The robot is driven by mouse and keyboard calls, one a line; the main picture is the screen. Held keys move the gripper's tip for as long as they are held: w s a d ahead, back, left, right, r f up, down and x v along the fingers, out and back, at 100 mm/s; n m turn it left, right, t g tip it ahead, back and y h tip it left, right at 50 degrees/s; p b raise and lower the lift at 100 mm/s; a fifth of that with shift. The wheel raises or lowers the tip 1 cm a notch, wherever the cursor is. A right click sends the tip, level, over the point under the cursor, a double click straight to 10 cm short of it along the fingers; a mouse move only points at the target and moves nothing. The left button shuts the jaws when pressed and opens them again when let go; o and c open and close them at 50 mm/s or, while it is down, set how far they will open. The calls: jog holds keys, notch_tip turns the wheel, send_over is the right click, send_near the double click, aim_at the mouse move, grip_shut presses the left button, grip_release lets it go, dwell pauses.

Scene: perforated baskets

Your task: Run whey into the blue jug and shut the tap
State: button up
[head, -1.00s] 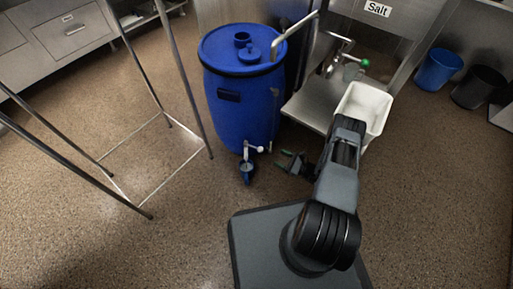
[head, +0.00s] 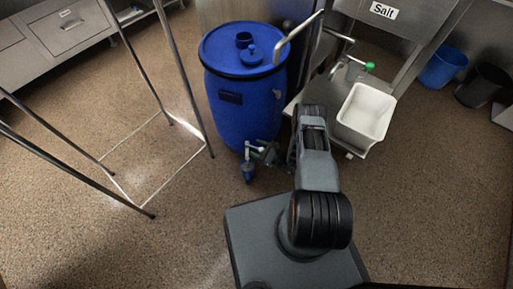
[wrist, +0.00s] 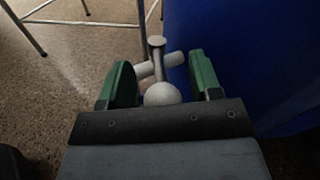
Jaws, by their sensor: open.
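A blue drum (head: 245,110) stands on the floor with a pale tap (head: 251,145) low on its front. The blue jug (head: 248,175) is below the tap outlet; its inside is too small to judge. My gripper (head: 266,151) is at the tap, on its right side in the head view. In the wrist view my green-padded gripper (wrist: 160,80) is open, with a finger on each side of the tap's round pale knob (wrist: 162,95). The tap body (wrist: 157,62) shows just beyond it. The jug is not clearly visible in the wrist view.
A metal frame stand (head: 187,75) is left of the drum. A bent pipe (head: 300,37) rises at the drum's right edge. A white tub (head: 365,112) is by the sink at right. Open floor (head: 180,220) lies in front and to the left.

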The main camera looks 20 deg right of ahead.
jog(key=shift+d, duration=0.1)
grip_shut()
dwell(0.4)
